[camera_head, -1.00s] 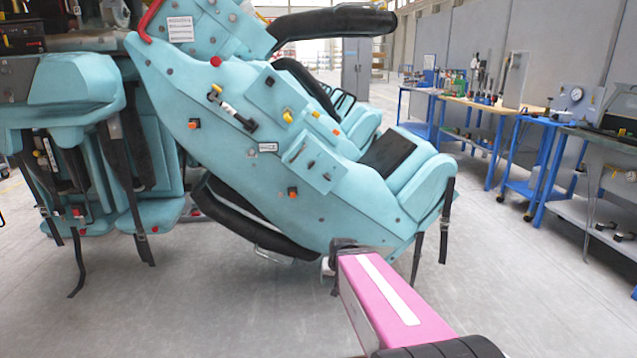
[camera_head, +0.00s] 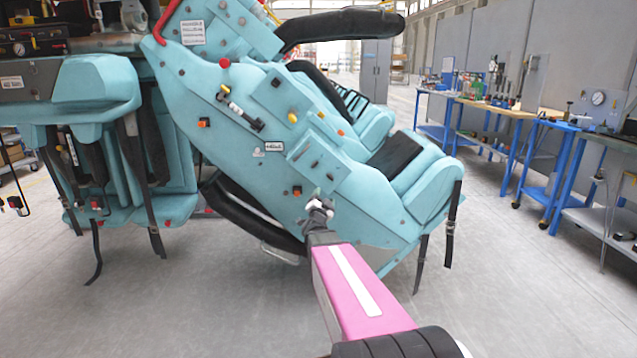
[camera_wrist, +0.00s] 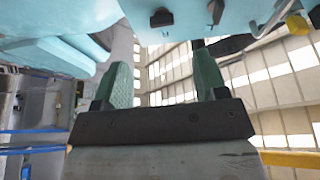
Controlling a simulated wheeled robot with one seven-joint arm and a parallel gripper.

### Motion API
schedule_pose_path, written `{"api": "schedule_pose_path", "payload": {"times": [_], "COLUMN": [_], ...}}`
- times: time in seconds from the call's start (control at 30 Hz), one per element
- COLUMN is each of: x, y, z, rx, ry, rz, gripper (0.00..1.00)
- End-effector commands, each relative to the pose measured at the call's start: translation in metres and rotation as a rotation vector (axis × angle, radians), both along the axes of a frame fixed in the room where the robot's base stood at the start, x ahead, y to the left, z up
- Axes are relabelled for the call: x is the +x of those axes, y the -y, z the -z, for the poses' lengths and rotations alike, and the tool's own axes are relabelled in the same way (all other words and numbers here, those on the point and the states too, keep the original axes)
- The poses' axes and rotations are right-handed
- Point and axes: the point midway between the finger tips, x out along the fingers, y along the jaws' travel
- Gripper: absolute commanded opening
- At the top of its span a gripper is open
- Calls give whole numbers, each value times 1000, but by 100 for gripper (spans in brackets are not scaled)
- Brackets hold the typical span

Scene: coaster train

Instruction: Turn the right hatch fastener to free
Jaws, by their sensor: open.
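The light-blue coaster car (camera_head: 260,140) leans in the middle of the head view. A raised square hatch panel (camera_head: 322,168) sits on its lower side, with small dark and grey fittings. A second panel (camera_head: 272,95) sits higher, near a yellow knob (camera_head: 292,117). Which fitting is the right hatch fastener is too small to tell. My gripper (camera_head: 318,208) is in front of the car's lower side, below the hatch panel. In the wrist view its two green fingers (camera_wrist: 165,85) are spread apart with nothing between them. The blue car body fills the top of that view.
Orange fittings (camera_head: 297,190) and a black-and-white lever (camera_head: 240,112) stick out from the car side. A black padded bar (camera_head: 250,212) runs beneath, and straps hang at both ends. Workbenches (camera_head: 500,110) line the right wall. The grey floor (camera_head: 490,290) between is clear.

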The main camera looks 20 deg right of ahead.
Motion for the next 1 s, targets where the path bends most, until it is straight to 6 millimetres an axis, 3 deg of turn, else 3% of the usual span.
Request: {"api": "schedule_pose_path", "payload": {"times": [0.27, 0.8, 1.0], "x": [7, 77, 87], "y": [10, 52, 59], "z": [-7, -30, -34], "rx": [2, 2, 2], "ry": [30, 27, 25], "rz": [24, 22, 21], "gripper": [66, 66, 66]}}
